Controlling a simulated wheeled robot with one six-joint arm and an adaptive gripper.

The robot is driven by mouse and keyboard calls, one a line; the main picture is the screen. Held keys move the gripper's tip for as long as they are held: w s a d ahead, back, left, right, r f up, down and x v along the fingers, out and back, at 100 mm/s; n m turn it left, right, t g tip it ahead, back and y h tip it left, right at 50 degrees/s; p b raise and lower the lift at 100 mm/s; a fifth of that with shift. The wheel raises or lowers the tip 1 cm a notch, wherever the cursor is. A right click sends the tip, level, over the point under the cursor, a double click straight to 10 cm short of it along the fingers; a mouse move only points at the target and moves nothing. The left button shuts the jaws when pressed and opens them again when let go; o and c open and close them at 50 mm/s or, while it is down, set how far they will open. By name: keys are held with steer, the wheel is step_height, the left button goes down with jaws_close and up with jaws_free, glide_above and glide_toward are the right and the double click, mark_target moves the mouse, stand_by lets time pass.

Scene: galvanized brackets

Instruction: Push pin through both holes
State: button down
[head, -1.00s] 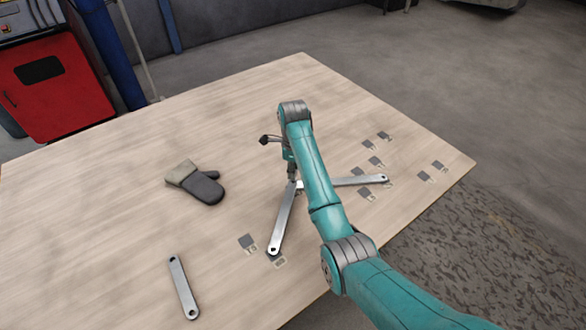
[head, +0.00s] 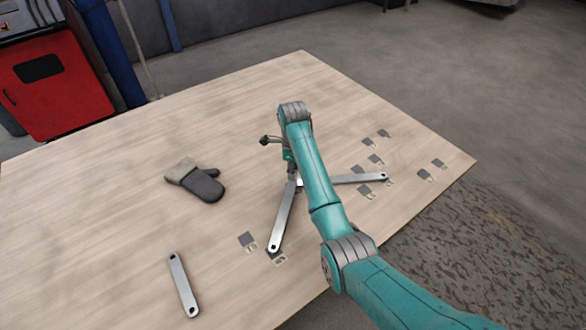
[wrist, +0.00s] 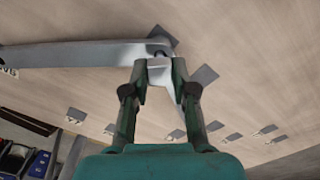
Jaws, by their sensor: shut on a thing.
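Two flat grey metal brackets meet under my gripper in the head view. The left bracket (head: 282,220) runs toward the front and the right bracket (head: 350,180) runs to the right. My gripper (wrist: 159,80) is shut on a small pale grey piece, probably the pin (wrist: 160,72), in the wrist view. It is right at one bracket's end, beside a dark hole; that bracket (wrist: 80,55) stretches left. In the head view my gripper (head: 292,175) is over the brackets' meeting ends, partly hidden by my arm. I cannot tell whether the pin is in either hole.
A loose bracket (head: 183,285) lies at the front left of the wooden table (head: 110,200). A grey oven mitt (head: 196,182) lies left of my gripper. Several dark square patches with pale marks lie around the brackets. The table's back left is clear.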

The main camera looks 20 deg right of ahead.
steer(key=shift+f, duration=1.15)
steer(key=c, duration=0.8)
jaws_free()
steer(key=shift+c, duration=0.2)
steer(key=shift+r, duration=0.1)
step_height(320, 180, up, 7)
steer(key=shift+r, duration=0.2)
steer(key=shift+s+f, duration=0.1)
